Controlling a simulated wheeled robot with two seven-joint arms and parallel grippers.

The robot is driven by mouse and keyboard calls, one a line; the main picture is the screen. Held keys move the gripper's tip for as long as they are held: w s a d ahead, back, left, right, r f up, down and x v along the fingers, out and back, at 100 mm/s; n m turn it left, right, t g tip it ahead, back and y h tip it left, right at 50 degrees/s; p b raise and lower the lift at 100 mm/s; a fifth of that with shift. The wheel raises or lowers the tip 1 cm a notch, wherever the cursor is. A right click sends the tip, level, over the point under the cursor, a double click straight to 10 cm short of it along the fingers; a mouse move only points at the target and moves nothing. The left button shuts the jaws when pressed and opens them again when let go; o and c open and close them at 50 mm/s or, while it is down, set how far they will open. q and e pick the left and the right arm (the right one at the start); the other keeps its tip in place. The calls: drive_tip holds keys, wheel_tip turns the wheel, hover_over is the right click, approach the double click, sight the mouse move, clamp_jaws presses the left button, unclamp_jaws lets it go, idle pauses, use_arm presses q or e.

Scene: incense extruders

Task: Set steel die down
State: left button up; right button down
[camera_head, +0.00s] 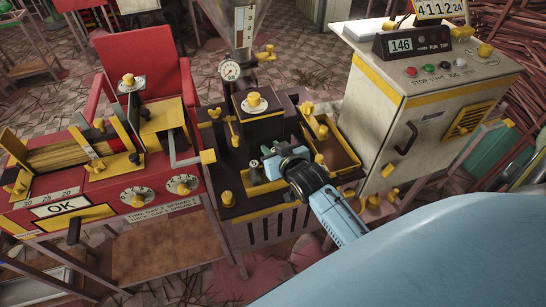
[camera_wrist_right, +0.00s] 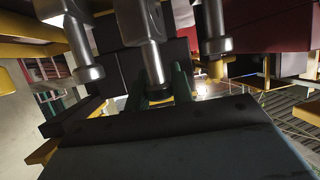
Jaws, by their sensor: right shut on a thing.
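My right gripper (camera_head: 268,160) reaches over the dark bench of the middle machine in the head view. In the right wrist view its green fingers (camera_wrist_right: 158,88) are shut on a steel die (camera_wrist_right: 153,62), a grey cylinder between them. A similar steel cylinder (camera_wrist_right: 82,52) hangs to its left in that view and another (camera_wrist_right: 214,30) to its right, both apart from the fingers. In the head view the held die is mostly hidden by the gripper. A small steel piece (camera_head: 255,172) stands just left of the gripper. My left gripper is not in view.
A red machine (camera_head: 45,215) with knobs and an OK plate stands at the left. A cream cabinet (camera_head: 368,110) with a 146 display (camera_head: 401,46) stands at the right. Yellow knobs (camera_head: 228,198) and a yellow-edged tray (camera_head: 330,140) crowd the bench around the gripper.

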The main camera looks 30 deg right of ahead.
wheel_tip(320, 180, down, 3)
drive_tip(key=shift+r+b, duration=0.2)
drive_tip(key=shift+b, duration=0.1)
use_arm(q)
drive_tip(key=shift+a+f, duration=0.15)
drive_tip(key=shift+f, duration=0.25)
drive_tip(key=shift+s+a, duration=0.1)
use_arm(e)
drive_tip(key=c, duration=1.2)
unclamp_jaws()
drive_tip(key=shift+f, duration=0.15)
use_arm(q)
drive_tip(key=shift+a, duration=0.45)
